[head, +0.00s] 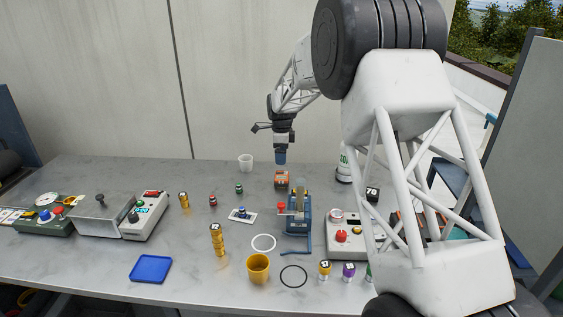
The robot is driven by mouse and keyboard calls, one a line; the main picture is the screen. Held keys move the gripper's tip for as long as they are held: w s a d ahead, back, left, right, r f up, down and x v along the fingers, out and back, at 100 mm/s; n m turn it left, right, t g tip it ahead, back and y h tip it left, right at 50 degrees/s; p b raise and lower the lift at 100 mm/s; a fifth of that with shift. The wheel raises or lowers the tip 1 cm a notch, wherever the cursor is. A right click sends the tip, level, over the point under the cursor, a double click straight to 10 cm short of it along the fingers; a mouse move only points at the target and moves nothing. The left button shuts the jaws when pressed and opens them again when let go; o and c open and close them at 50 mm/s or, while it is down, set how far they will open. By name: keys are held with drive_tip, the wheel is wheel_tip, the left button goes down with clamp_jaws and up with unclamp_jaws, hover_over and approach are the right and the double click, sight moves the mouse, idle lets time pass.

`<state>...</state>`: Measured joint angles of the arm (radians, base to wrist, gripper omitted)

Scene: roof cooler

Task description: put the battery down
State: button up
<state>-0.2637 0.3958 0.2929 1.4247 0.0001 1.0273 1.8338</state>
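My gripper (281,156) points down over the back middle of the table. A small dark blue shape shows at its tip; I cannot tell whether it is the fingers or something held. An orange and dark block (282,182), which may be the battery, is directly below the tip. It appears to rest on the table behind the blue press-like device (298,215). A small gap seems to show between tip and block. The fingers are too small to show whether they are open.
A white cup (245,162) stands left of my gripper. The blue device has an upright part close in front of the block. A yellow cup (258,268), a blue tray (151,268) and a grey control box (345,237) are nearer. The table's back left is clear.

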drive_tip(key=shift+r, duration=0.45)
idle(0.6)
drive_tip(key=s+d+r+n, duration=0.3)
drive_tip(key=s+d+r, duration=0.2)
drive_tip(key=s, duration=0.4)
drive_tip(key=s+d+r+n+t, duration=0.1)
drive_tip(key=s+d+r+n, duration=0.1)
drive_tip(key=s+d+r, duration=0.5)
drive_tip(key=s+d+r+n, duration=0.3)
drive_tip(key=s+d+r, duration=0.1)
drive_tip(key=s, duration=0.6)
drive_tip(key=s+d+f+n, duration=0.1)
drive_tip(key=s+d+n, duration=0.2)
drive_tip(key=s, duration=0.8)
drive_tip(key=s+d+f+n+t, duration=0.1)
drive_tip(key=s+d+n, duration=0.2)
drive_tip(key=s, duration=0.9)
drive_tip(key=s+d+f+n, duration=0.1)
drive_tip(key=s+d+n, duration=0.2)
drive_tip(key=s, duration=0.9)
drive_tip(key=shift+s+f+n+t, duration=0.25)
drive_tip(key=shift+f+n+t, duration=0.05)
drive_tip(key=shift+f+n, duration=0.1)
